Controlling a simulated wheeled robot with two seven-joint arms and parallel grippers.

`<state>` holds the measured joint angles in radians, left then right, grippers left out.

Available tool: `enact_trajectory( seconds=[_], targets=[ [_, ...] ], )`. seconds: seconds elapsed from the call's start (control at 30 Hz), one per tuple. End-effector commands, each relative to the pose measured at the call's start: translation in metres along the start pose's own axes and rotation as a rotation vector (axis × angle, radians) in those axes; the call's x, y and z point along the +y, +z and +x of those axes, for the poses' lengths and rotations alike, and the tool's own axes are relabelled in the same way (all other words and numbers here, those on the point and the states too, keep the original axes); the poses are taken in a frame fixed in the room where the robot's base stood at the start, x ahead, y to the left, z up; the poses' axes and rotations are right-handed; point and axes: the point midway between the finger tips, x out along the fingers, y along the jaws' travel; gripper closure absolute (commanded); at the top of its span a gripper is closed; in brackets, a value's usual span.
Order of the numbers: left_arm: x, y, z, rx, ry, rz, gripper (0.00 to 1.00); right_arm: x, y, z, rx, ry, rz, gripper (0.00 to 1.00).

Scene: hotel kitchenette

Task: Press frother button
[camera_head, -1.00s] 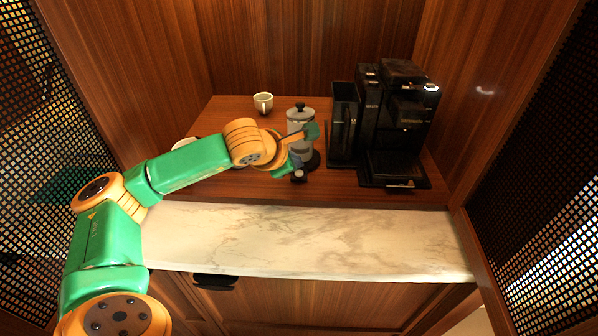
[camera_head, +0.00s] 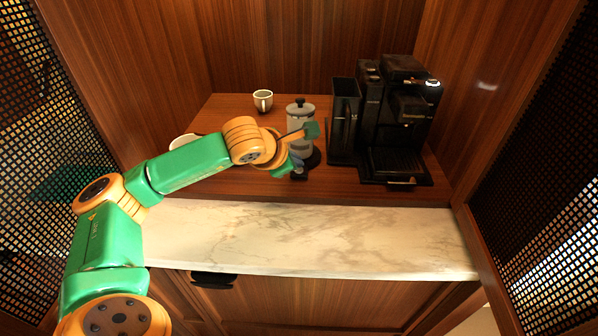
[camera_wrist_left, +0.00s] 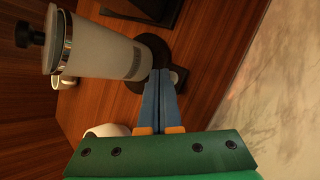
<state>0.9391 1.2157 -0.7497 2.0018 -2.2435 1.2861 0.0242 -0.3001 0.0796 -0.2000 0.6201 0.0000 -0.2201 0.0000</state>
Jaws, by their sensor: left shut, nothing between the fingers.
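The frother is a grey cylinder with a black knob (camera_head: 300,117) standing upright on a dark round base on the wooden counter. In the left wrist view the frother (camera_wrist_left: 105,50) lies across the upper left, with its dark base (camera_wrist_left: 152,44) beyond my fingertips. A small dark tab (camera_wrist_left: 179,76) juts from the base beside the fingertips; I take it as the button. My left gripper (camera_head: 297,166) is at the front of the base, its blue fingers (camera_wrist_left: 160,76) together and empty. Whether they touch the tab I cannot tell. My right gripper is not in view.
A black coffee machine (camera_head: 400,115) on a dark tray stands right of the frother. A white cup (camera_head: 263,100) stands behind it at the left. A white dish (camera_head: 183,141) is partly hidden by my arm. The marble ledge (camera_head: 310,238) in front is clear.

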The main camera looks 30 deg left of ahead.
Motion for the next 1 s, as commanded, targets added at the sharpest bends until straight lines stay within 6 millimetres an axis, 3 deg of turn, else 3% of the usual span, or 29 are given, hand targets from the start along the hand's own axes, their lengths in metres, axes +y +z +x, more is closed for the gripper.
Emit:
enact_trajectory(
  seconds=[1.0],
  targets=[
    [-0.0030, -0.0033, 0.0043, 0.001, 0.000, 0.000, 1.00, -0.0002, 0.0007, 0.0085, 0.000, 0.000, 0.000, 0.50]
  ],
)
